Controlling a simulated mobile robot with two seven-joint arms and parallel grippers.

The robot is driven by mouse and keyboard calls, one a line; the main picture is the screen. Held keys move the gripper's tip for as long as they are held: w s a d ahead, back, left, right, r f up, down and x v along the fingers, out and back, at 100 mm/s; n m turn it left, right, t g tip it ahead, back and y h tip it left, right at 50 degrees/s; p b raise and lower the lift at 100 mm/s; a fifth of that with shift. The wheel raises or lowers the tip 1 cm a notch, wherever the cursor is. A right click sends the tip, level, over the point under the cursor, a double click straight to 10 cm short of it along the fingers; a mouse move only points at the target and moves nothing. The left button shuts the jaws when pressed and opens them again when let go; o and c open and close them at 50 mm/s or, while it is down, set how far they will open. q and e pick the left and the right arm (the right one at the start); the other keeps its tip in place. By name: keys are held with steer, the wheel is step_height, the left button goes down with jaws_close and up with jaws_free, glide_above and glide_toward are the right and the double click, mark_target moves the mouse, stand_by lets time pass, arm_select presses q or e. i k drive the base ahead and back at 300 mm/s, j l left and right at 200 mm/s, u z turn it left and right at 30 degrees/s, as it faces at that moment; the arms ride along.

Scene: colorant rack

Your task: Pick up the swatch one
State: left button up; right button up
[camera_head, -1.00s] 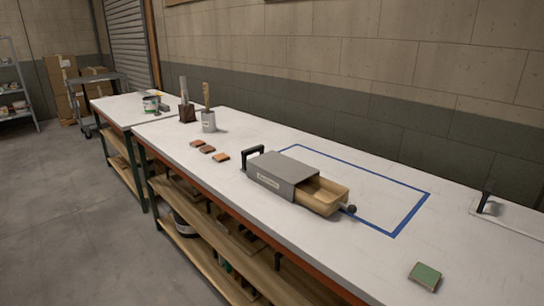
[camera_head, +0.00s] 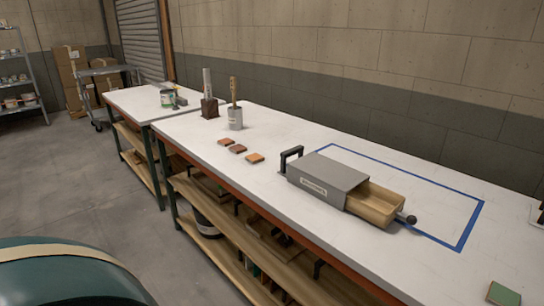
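Three small orange-brown swatches lie flat in a row near the front edge of the white bench: a left one (camera_head: 225,142), a middle one (camera_head: 238,149) and a right one (camera_head: 255,158). A green swatch (camera_head: 503,295) lies apart at the lower right, cut by the picture's edge. I cannot tell which of them is swatch one, as no numbers are readable. Neither of my grippers is in view.
A grey box (camera_head: 328,176) with a black handle and an open wooden drawer (camera_head: 377,205) stands on the bench, partly inside a blue tape outline (camera_head: 468,228). A brush in a cup (camera_head: 235,119) and a dark block (camera_head: 210,108) stand behind the swatches. Floor (camera_head: 90,175) is clear at left.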

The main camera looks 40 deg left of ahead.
mark_target(254, 158)
steer(key=j+z, duration=0.2)
steer(key=j, duration=0.35)
steer(key=k+j+z, duration=0.2)
steer(key=j, duration=0.3)
steer(key=k+j, duration=0.1)
steer(key=j, duration=0.4)
steer(key=k+j+z, duration=0.1)
steer(key=j, duration=0.45)
